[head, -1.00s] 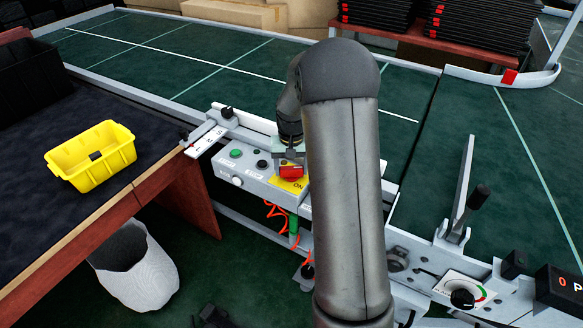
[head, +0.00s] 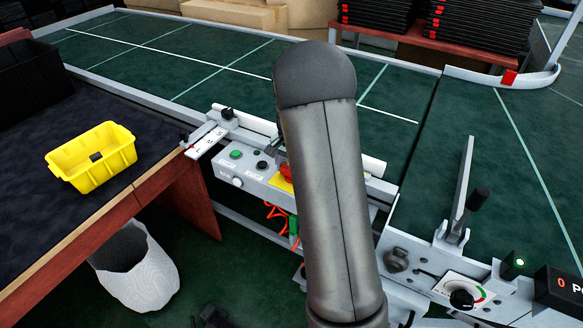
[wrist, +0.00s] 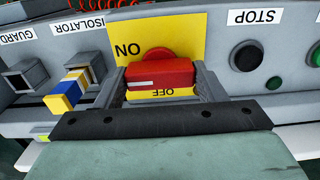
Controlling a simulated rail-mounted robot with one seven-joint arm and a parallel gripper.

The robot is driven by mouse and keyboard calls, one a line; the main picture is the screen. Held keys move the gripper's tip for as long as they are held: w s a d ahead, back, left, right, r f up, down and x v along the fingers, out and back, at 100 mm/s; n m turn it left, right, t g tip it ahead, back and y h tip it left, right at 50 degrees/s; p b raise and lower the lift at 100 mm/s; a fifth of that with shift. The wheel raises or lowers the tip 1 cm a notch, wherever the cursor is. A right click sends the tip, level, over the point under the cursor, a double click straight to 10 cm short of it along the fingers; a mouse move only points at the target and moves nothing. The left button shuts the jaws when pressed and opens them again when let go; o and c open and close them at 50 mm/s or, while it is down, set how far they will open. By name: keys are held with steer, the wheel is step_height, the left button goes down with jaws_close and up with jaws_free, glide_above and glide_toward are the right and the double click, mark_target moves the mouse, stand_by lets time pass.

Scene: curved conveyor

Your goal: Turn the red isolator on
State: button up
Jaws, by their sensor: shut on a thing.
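The red isolator (wrist: 160,76) is a rotary knob on a yellow plate (wrist: 190,35) marked ON and OFF, both upside down in the wrist view. Its bar lies level across that view, with a white mark toward its left end. My gripper (wrist: 162,88) is shut on the knob, with one finger at each end of the bar.
A guard socket (wrist: 22,77) and a blue-and-yellow key plug (wrist: 68,92) sit left of the knob; a black stop button (wrist: 246,55) is right. A small green light (head: 520,262) glows by the display (head: 562,285). A yellow bin (head: 92,157) stands on the left table.

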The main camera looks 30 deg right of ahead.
stand_by(0.4)
steer(key=o, duration=1)
step_height(320, 180, up, 18)
steer(key=shift+f+p, duration=0.25)
steer(key=shift+p, duration=0.25)
steer(key=s+a+r+n+p, duration=0.3)
steer(key=s+a+n, duration=0.2)
steer(key=s+a, duration=0.5)
steer(key=s+a+f+n+p, duration=0.1)
steer(key=s+a+n, duration=0.1)
steer(key=s, duration=0.4)
steer(key=s+a+f+n+p, duration=0.1)
steer(key=s+a+n, duration=0.1)
steer(key=s, duration=0.4)
steer(key=s+a+n+p, duration=0.1)
steer(key=s+a+n, duration=0.1)
steer(key=s, duration=0.4)
steer(key=shift+a+f+n, duration=0.3)
steer(key=shift+f+n, duration=0.1)
